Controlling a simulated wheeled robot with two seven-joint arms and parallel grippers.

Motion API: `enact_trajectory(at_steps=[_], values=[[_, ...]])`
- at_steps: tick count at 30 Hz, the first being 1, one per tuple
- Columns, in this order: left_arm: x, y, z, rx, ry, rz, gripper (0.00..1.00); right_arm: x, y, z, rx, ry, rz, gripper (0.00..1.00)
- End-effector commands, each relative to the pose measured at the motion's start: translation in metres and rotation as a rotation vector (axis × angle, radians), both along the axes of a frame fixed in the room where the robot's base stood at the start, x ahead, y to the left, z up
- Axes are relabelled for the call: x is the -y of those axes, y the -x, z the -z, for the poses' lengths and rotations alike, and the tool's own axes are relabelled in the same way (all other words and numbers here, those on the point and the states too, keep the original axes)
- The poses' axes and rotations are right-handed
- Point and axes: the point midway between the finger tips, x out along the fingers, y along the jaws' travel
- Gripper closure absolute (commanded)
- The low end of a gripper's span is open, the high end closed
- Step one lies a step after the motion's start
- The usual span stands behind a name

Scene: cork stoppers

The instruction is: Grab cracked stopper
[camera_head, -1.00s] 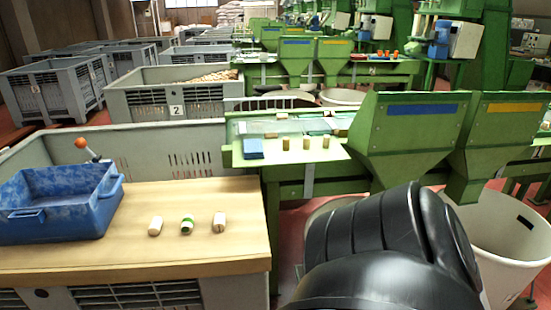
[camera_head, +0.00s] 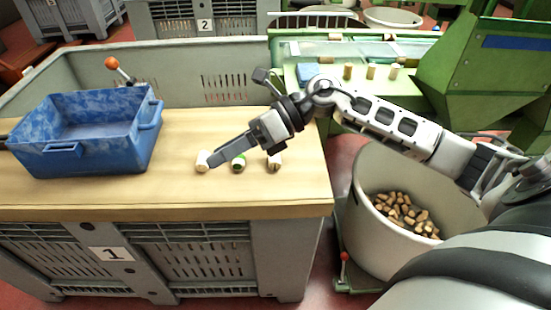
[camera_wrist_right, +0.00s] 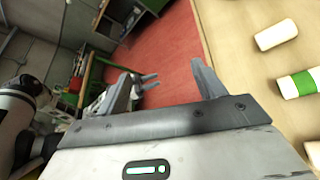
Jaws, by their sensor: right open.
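Three stoppers lie on the wooden table top: a pale one (camera_head: 202,161) at left, a green-banded one (camera_head: 239,163) in the middle, and a pale one with dark marks (camera_head: 275,161) at right. I cannot tell for certain which is cracked. My right gripper (camera_head: 217,152) reaches in from the right, its fingers by the left and middle stoppers in the picture. In the right wrist view the fingers (camera_wrist_right: 163,87) are apart and empty, with the pale stopper (camera_wrist_right: 277,35) and green-banded stopper (camera_wrist_right: 299,84) off to the right. My left gripper is not seen.
A blue open box (camera_head: 85,135) stands on the table's left. Behind is a grey crate wall (camera_head: 180,75) with an orange-tipped lever (camera_head: 112,64). Several corks stand on the green machine (camera_head: 371,72). A white bin (camera_head: 362,205) of corks is at right. The front of the table is clear.

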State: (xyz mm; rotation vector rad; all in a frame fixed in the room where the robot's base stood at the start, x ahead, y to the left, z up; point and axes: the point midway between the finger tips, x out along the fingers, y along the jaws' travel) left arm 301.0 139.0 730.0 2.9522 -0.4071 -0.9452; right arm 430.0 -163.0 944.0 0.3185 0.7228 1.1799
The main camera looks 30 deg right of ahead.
Motion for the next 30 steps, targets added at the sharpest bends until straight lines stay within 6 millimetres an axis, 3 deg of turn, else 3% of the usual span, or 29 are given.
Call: enact_trajectory(at_steps=[1, 4, 6, 9, 13, 24, 30], values=[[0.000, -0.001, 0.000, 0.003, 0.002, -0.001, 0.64, 0.037, -0.008, -0.001, 0.091, 0.213, -0.052, 0.31], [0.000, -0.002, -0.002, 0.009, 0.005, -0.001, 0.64, 0.107, -0.015, -0.006, 0.170, 0.562, -0.124, 0.31], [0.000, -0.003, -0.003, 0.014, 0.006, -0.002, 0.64, 0.147, -0.016, -0.014, 0.181, 0.731, -0.144, 0.31], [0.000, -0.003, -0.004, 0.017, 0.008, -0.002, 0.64, 0.181, -0.015, -0.023, 0.172, 0.864, -0.155, 0.31], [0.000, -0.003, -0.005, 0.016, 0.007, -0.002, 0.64, 0.191, -0.015, -0.017, 0.163, 0.917, -0.160, 0.31], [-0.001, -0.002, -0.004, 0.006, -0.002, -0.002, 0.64, 0.165, -0.030, 0.052, 0.163, 0.912, -0.161, 0.31], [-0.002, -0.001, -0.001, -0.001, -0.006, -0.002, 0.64, 0.158, -0.035, 0.070, 0.164, 0.913, -0.159, 0.31]])
